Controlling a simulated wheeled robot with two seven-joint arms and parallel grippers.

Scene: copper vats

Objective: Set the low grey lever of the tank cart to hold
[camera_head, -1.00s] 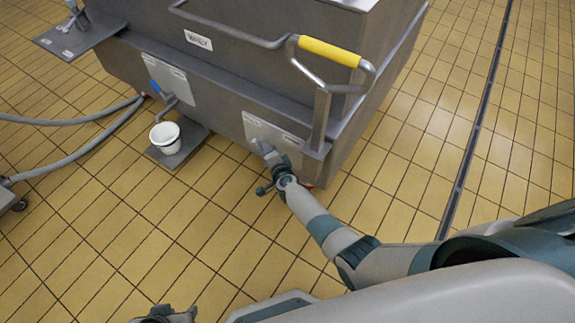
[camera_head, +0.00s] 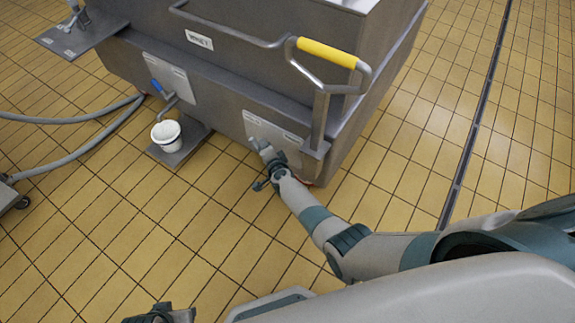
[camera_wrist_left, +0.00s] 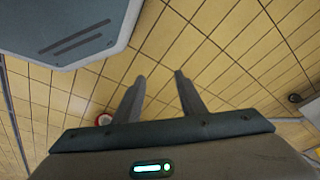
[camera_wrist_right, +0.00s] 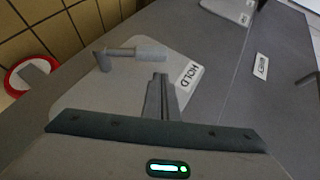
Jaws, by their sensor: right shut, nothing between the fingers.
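The tank cart (camera_head: 225,75) is a large grey metal box. Its low grey lever (camera_wrist_right: 132,54) shows in the right wrist view on a pale plate (camera_wrist_right: 85,88) marked HOLD. The lever's handle points right in that view, its end close to the HOLD word. My right gripper (camera_wrist_right: 160,78) is shut and empty, its tips just short of the handle's end; I cannot tell whether they touch. In the head view my right gripper (camera_head: 262,148) is at the lower plate (camera_head: 278,135) and hides the lever. My left gripper (camera_wrist_left: 160,82) is open and empty above the floor.
A blue-handled tap (camera_head: 160,90) sits left on the cart, above a white bucket (camera_head: 167,135) on a low step. A yellow-gripped push handle (camera_head: 328,52) juts out above my right gripper. Hoses (camera_head: 75,122) lie left. Tiled floor in front is clear.

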